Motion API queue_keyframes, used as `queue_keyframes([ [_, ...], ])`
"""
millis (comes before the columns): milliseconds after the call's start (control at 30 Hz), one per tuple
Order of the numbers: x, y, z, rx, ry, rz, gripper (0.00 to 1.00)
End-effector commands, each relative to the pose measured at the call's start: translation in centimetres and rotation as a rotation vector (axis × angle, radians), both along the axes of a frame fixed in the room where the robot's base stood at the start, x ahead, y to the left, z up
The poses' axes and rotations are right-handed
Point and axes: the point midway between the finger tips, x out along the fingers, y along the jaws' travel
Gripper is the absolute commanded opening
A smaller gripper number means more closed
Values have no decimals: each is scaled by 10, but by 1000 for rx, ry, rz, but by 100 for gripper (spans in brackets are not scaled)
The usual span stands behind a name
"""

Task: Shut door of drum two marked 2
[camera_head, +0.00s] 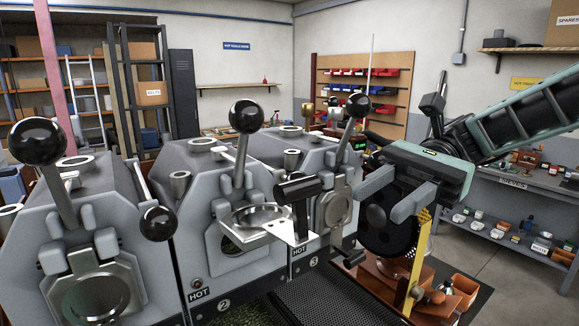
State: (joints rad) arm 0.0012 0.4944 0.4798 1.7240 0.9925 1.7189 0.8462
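Drum two (216,265), the middle grey housing, bears the mark 2 and a HOT label on its front. Its metal door (285,229) stands open, swung out from the front and lying roughly flat. A black T-shaped handle (297,197) rises from the door's outer end. Part of the dark opening shows below the door. My gripper (381,203) is to the right of the handle, apart from it in the picture. Its two grey fingers are spread with nothing seen between them. The depth gap to the handle is hard to tell.
Drum one (35,225) at left and drum three (325,165) at right have shut doors. Black-knobbed levers (245,118) rise above the housings. A dark disc (390,240) and yellow bar (418,262) stand behind and below my gripper. A shelf unit (510,190) is at right.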

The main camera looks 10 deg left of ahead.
Motion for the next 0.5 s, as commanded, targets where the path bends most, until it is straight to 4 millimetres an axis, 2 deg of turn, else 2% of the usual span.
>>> queue_keyframes([
  [33,16,-5,18,34,63,-14,40],
  [100,27,-11,31,63,124,-17,40],
  [200,32,-13,39,82,160,-16,40],
  [367,18,-2,42,83,163,-13,40],
  [500,-3,15,42,81,163,-11,40],
])
